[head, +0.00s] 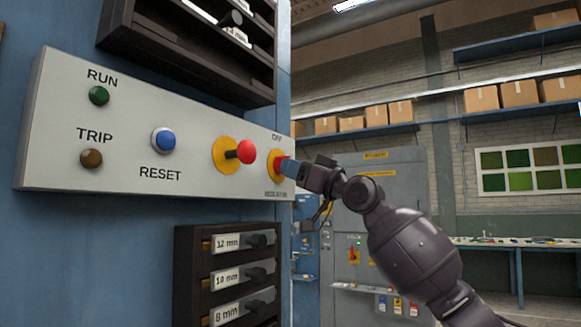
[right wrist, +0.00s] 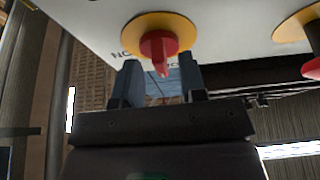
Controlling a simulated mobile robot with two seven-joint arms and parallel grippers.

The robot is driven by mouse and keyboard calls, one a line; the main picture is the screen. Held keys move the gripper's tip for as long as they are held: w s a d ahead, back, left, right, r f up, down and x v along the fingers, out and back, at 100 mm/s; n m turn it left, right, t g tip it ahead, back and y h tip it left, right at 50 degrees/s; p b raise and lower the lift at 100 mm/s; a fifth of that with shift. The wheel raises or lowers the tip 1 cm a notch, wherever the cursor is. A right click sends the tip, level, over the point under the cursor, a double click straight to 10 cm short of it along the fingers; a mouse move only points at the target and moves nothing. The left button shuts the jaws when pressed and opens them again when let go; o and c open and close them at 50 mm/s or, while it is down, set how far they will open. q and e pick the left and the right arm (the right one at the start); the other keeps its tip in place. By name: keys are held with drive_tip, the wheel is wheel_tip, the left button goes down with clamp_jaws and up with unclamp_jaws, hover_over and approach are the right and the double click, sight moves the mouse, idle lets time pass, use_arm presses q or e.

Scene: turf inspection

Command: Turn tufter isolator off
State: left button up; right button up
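The isolator is a red knob (head: 280,168) on a yellow round plate at the right end of the pale control panel (head: 60,130), below the label OFF. In the right wrist view the red knob (right wrist: 159,47) shows with its narrow grip pointing between my fingers. My right gripper (head: 288,168) is at the knob, coming from the right. In the right wrist view my right gripper (right wrist: 160,75) is open, one blue-grey finger on each side of the knob's grip, with gaps visible. The head view hides part of the knob behind the fingers. My left gripper is not in view.
Left of the isolator, a red mushroom button (head: 246,152) on a yellow disc sticks out close by. A blue RESET button (head: 164,140) and two lamps are further left. Dark racks stand above and below (head: 228,275) the panel. Open room lies to the right.

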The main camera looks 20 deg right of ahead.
drive_tip(key=v, duration=0.9)
drive_tip(key=shift+s+d, duration=0.1)
idle(0.4)
